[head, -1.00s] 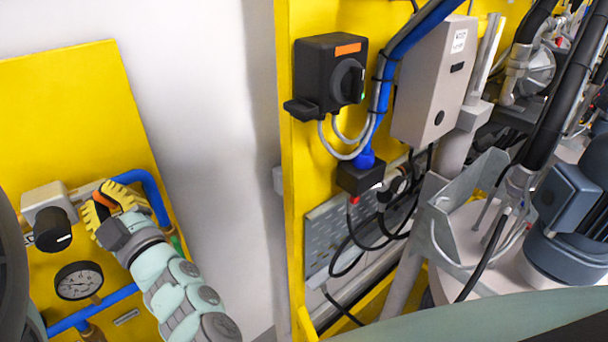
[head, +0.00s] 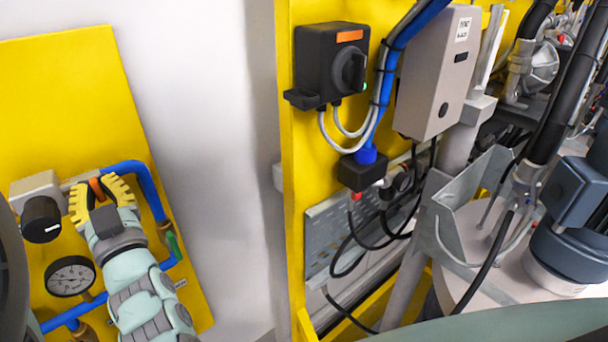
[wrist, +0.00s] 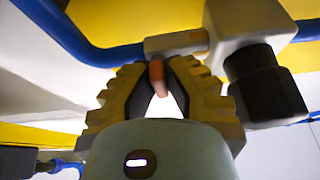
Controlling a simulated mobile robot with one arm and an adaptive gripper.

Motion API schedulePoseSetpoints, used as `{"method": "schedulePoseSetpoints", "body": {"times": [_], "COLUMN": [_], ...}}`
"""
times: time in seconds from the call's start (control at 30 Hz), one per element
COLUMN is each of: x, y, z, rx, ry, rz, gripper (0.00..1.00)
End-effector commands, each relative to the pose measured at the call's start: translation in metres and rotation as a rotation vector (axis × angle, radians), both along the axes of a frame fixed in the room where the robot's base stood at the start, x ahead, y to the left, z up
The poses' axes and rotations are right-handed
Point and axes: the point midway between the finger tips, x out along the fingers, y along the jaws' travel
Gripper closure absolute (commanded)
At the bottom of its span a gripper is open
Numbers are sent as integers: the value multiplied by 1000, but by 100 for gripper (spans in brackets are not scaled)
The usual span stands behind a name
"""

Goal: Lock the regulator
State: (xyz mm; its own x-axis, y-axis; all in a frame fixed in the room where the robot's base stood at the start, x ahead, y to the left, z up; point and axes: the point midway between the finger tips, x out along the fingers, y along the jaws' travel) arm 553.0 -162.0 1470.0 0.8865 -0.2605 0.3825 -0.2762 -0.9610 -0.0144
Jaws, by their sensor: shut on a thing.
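The regulator is a grey block (head: 38,187) with a round black knob (head: 42,219) on the left yellow panel. In the wrist view, its grey body (wrist: 240,25) and black knob (wrist: 265,85) show at upper right. An orange tab (wrist: 157,74) hangs at the grey fitting beside it. My gripper (head: 101,186), with ribbed yellow fingers, is right of the knob and apart from it. In the wrist view, my gripper's fingertips (wrist: 160,78) are closed in around the orange tab. The fingers hide part of the tab and fitting in the head view.
A pressure gauge (head: 70,276) sits below the knob. A blue pipe (head: 148,190) bends around the right of my gripper. On the middle yellow panel are a black switch box (head: 320,65) and cables. A grey wall gap (head: 225,190) separates the panels.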

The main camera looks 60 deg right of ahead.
Motion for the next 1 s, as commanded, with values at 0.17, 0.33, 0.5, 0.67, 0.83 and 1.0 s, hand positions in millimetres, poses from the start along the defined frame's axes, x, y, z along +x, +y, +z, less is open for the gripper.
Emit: {"method": "schedulePoseSetpoints", "body": {"times": [0.17, 0.33, 0.5, 0.67, 0.83, 1.0], "x": [1, 1, 0, 0, 0, -10], "y": [0, 0, 0, 0, 0, 2], "z": [-2, -2, -1, -1, 0, -5], "rx": [4, 4, 2, 2, 1, 1], "ry": [7, 7, 5, 3, 2, 3], "rz": [0, 0, 0, 0, 0, -3], "gripper": [100, 86, 68, 59, 59, 59]}}
